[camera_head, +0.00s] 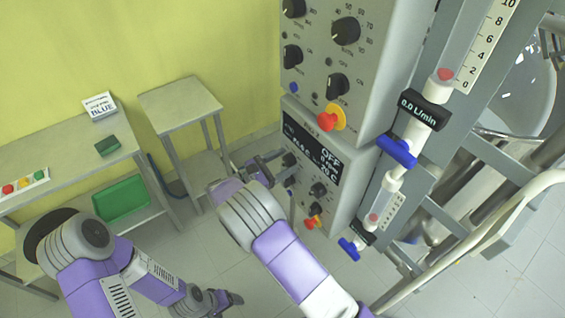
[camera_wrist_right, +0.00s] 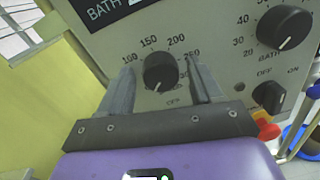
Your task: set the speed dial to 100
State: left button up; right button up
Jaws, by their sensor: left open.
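A round black dial (camera_wrist_right: 160,72) with the numbers 100, 150, 200 and 250 around its top and OFF below it sits on a grey panel in the right wrist view. Its pale pointer mark faces down, toward the OFF side. In the head view the dial (camera_head: 289,160) is small, just beyond my right gripper (camera_head: 268,160). My right gripper (camera_wrist_right: 162,88) has one finger on each side of the dial, with a visible gap between each finger and the knob. My left gripper (camera_head: 232,298) is open and empty, low over the floor.
A larger dial (camera_wrist_right: 284,27), a black switch (camera_wrist_right: 269,96) and a red button (camera_wrist_right: 267,128) lie to the right of the dial. The display (camera_head: 313,152) above reads OFF. A flow tube with a blue valve (camera_head: 397,150) stands right. A bench (camera_head: 70,150) stands left.

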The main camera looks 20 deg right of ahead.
jog(key=c, duration=0.9)
jog(key=shift+m, duration=0.3)
jog(key=m+b, duration=0.2)
jog(key=m, duration=0.1)
jog(key=shift+s+f+m, duration=0.1)
jog(key=shift+f+m, duration=0.05)
jog(key=shift+m, duration=0.15)
jog(key=m+b, duration=0.3)
jog(key=m, duration=0.1)
jog(key=shift+m, duration=0.3)
jog(key=m+b, duration=0.4)
jog(key=shift+f+y, duration=0.1)
jog(key=shift+y, duration=0.3)
jog(key=shift+s+m+t+b, duration=0.1)
jog(key=shift+m+t+b, duration=0.3)
jog(key=shift+m+b, duration=1.8)
